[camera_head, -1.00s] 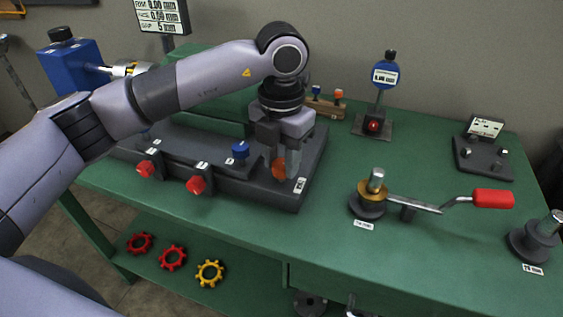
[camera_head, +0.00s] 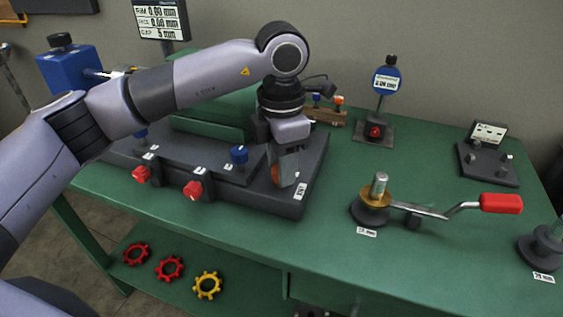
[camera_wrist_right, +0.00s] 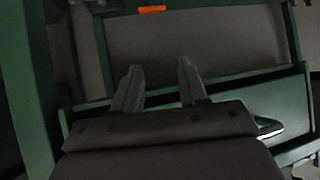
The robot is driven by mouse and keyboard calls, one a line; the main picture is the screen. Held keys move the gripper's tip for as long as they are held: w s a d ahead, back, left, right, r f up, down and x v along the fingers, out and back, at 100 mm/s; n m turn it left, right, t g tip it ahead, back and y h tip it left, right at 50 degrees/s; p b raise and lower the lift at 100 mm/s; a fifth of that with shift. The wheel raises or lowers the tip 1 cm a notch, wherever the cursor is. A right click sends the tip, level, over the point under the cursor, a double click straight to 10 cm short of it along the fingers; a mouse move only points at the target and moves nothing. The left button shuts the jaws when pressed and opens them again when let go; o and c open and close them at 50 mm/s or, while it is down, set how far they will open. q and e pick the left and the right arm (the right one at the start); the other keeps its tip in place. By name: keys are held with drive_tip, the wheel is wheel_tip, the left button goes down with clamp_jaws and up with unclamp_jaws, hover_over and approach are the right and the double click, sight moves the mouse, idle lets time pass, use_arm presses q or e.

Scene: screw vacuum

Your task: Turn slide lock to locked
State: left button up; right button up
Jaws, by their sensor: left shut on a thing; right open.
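The slide lock is taken to be the orange knob (camera_head: 275,174) at the right end of the dark slide base (camera_head: 262,200) in the head view. My left gripper (camera_head: 285,178) points down and is shut on this knob. Its fingers hide much of the knob, so its exact angle is hard to read. My right gripper (camera_wrist_right: 160,85) shows only in the right wrist view, with its two fingers apart and nothing between them.
Two red knobs (camera_head: 193,190) and a blue knob (camera_head: 239,155) sit along the slide base. A red-handled crank (camera_head: 500,203) stands to the right on the green bench (camera_head: 330,260). A gauge stand (camera_head: 375,132) is behind. Gear-shaped rings (camera_head: 207,285) lie on the lower shelf.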

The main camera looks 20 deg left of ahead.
idle(0.3)
use_arm(q)
drive_tip(key=o, duration=1)
drive_tip(key=shift+o, duration=0.2)
drive_tip(key=shift+r, duration=0.1)
wheel_tip(320, 180, up, 7)
drive_tip(key=shift+r, duration=0.1)
